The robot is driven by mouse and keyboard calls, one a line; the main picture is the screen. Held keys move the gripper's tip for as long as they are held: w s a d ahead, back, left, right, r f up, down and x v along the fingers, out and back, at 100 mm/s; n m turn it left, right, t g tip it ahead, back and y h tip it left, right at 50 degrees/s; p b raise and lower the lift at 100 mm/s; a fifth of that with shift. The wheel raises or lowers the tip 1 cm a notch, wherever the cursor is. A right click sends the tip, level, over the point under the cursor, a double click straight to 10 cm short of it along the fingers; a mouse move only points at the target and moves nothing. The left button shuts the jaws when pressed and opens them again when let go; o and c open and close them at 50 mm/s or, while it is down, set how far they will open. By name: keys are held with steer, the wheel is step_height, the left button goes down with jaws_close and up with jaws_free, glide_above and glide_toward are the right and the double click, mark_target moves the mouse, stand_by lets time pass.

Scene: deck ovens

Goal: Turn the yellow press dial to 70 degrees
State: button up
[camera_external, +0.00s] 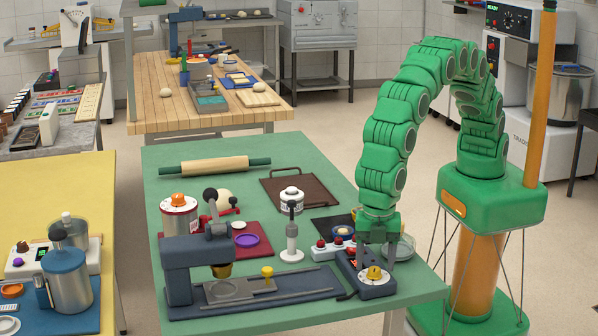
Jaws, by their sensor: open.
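The yellow dial (374,272) sits on a white round scale on top of a dark blue control box (377,291), near the front right edge of the green table. The scale's markings are too small to read, so I cannot tell its angle. My gripper (376,258) points down just above and behind the dial, with its fingers apart. I cannot tell whether a finger touches the dial or the box. The blue-grey press (190,256) stands at the front left of the table, with a small yellow knob (267,271) on its base.
A white box with red buttons (333,246) is close left of my gripper. A glass dish (402,246) is close to its right. A white stand (291,235) with a dark top is further left. A rolling pin (215,166) and a brown tray (300,188) lie behind.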

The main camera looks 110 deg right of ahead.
steer(key=shift+f, duration=0.7)
steer(key=c, duration=1)
steer(key=shift+m, duration=0.3)
steer(key=m, duration=0.3)
steer(key=shift+m, duration=2.2)
